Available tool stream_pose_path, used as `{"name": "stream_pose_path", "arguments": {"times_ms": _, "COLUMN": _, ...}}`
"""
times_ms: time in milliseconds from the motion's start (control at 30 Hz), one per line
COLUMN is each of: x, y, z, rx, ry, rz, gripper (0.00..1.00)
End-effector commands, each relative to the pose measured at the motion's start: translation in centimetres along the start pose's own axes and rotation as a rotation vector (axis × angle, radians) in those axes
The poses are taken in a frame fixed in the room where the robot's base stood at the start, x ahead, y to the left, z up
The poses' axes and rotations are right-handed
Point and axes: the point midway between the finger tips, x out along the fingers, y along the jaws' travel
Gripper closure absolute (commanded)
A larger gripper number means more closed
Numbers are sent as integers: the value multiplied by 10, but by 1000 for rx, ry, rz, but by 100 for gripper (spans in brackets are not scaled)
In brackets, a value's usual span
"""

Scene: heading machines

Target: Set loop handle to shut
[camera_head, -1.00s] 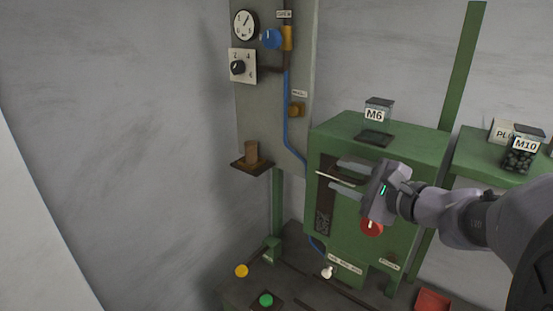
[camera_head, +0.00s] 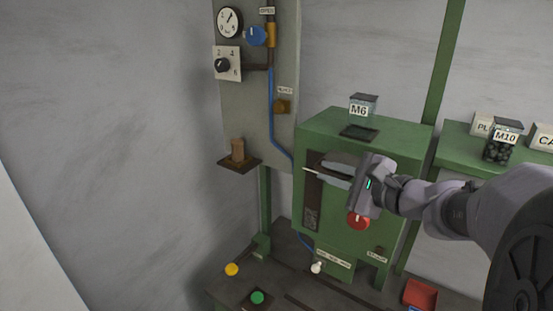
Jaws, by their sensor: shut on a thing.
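My gripper (camera_head: 327,167) is in front of the upper front of the green machine (camera_head: 388,140), its fingers pointing left across a dark upright strip (camera_head: 312,190). The fingers are close together on a thin pale bar (camera_head: 308,170), whose left end sticks out past them. The rest of the bar is hidden by the fingers. No label reading loop can be made out, so I cannot tell for sure that this bar is the loop handle.
A red knob (camera_head: 358,222) sits just below my gripper. A box marked M6 (camera_head: 362,106) stands on the machine. A panel at left carries a gauge (camera_head: 229,22), a blue knob (camera_head: 256,36) and a dial (camera_head: 222,66). A red tray (camera_head: 421,293) lies at lower right.

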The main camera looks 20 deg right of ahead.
Motion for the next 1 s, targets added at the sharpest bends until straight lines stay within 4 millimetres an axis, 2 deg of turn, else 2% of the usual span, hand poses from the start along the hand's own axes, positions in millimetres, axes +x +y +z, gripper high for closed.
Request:
{"name": "stream_pose_path", "arguments": {"times_ms": 767, "x": 0, "y": 2, "z": -2, "rx": -1, "ry": 3, "rz": 5, "gripper": 100}}
{"name": "stream_pose_path", "arguments": {"times_ms": 867, "x": 4, "y": -1, "z": -10, "rx": 1, "ry": 3, "rz": 4, "gripper": 100}}
{"name": "stream_pose_path", "arguments": {"times_ms": 1000, "x": 14, "y": -17, "z": -33, "rx": -1, "ry": 4, "rz": 3, "gripper": 100}}
